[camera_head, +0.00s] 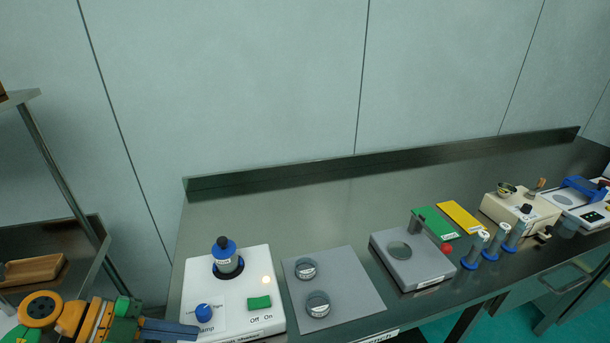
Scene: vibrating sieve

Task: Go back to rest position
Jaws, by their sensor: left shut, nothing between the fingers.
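My left gripper (170,329) is at the bottom left of the head view, at the end of my orange, yellow and green arm. Its dark blue fingers are shut and empty, close to the left edge of the white sieve shaker (183,280). The shaker carries a blue and grey sieve stack (227,258) with a black knob on top, a blue amplitude dial (204,312) and a green switch (259,302). A small light on the shaker glows. My right gripper is not in view.
A grey mat (349,286) with two round metal parts lies right of the shaker. Further right are a grey device (415,270), green and yellow cards, several blue-based cylinders and a beige machine (518,213). A wooden tray (32,270) sits on a shelf at left.

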